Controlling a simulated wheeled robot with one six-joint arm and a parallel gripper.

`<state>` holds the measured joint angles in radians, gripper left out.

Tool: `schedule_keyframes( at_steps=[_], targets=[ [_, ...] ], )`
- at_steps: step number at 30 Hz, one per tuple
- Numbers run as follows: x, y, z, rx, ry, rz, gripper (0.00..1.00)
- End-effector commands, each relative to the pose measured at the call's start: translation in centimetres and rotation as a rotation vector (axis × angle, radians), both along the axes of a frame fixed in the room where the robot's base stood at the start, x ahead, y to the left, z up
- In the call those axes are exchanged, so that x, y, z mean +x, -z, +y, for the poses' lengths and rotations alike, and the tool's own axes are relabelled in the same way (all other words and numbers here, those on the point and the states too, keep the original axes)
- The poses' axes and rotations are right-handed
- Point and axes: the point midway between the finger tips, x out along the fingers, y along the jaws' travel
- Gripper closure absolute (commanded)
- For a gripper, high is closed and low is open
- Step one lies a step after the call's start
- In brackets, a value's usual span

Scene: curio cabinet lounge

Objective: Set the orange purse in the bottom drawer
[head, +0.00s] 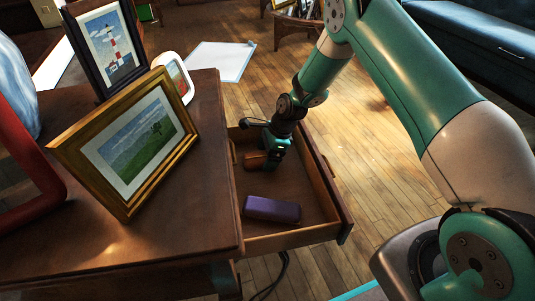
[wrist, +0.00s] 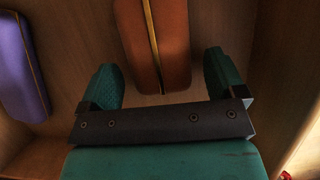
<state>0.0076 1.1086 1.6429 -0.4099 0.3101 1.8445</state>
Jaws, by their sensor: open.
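The orange purse (wrist: 152,40), orange-brown with a gold line down its middle, lies inside the open wooden drawer (head: 318,228). In the head view the purse (head: 254,161) shows at the drawer's far end, partly hidden by my gripper (head: 268,153). In the wrist view my gripper (wrist: 159,72) is open, with its teal fingers on either side of the purse's near end. Gaps show between the fingers and the purse. I cannot tell from these views which level the drawer is.
A purple case (head: 272,208) lies nearer in the same drawer; it also shows in the wrist view (wrist: 20,65). The cabinet top (head: 205,215) holds a gold-framed picture (head: 133,142), a lighthouse picture (head: 108,48) and a white-framed picture (head: 174,76). Bare floor lies right of the drawer.

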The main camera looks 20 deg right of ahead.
Motion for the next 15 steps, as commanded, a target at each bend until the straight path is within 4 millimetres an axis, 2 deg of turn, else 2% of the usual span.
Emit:
schedule_keyframes(
  at_steps=[5, 15],
  targets=[
    [0.0, -1.8, -0.5, 0.0, 0.001, -0.001, 0.11],
    [-0.4, -8.7, -3.3, 0.0, 0.003, -0.001, 0.11]
  ],
)
